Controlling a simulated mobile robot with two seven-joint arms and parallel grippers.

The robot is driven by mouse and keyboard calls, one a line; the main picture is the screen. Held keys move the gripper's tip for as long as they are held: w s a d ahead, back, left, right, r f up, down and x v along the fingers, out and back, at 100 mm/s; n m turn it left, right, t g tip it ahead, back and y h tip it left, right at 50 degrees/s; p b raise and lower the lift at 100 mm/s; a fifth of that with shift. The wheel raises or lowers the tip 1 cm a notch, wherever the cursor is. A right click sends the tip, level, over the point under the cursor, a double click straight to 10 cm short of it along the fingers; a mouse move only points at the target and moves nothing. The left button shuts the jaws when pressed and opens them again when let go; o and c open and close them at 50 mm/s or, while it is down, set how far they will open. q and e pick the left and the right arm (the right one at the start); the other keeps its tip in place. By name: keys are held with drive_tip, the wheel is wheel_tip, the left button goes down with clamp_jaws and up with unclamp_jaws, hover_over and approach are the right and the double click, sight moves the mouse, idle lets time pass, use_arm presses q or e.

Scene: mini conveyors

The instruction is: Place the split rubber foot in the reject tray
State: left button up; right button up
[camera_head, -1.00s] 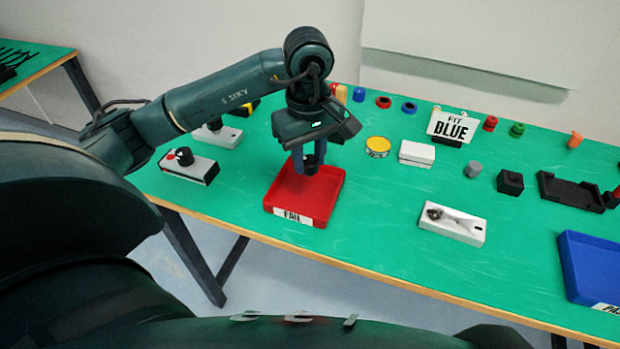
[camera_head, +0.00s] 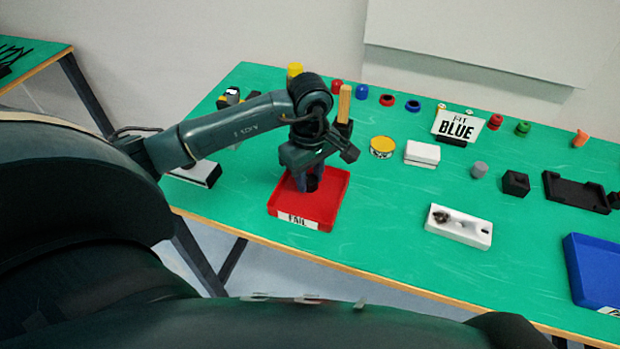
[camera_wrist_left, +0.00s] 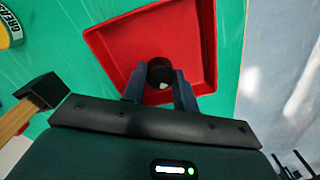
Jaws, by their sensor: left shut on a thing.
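The red reject tray (camera_head: 335,199), labelled FAIL, sits near the table's front edge. My left gripper (camera_head: 307,183) is down over the tray and shut on a small dark round part, the rubber foot. In the left wrist view the rubber foot (camera_wrist_left: 161,71) sits between the fingertips, with a small pale patch on it. Behind it is the red floor of the tray (camera_wrist_left: 200,50). I cannot tell whether the foot touches the tray floor, and no split shows clearly. My right gripper is not in view.
A blue tray (camera_head: 597,268) stands at the right. A white fixture (camera_head: 459,227) lies between the trays. A yellow tin (camera_head: 382,147), a white box (camera_head: 422,154) and a FIT BLUE sign (camera_head: 457,126) stand behind. A wooden-handled tool (camera_wrist_left: 30,105) is close to the left gripper.

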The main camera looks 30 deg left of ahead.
use_arm(q)
drive_tip(key=shift+f, duration=1)
drive_tip(key=o, duration=1)
drive_tip(key=shift+c, duration=0.2)
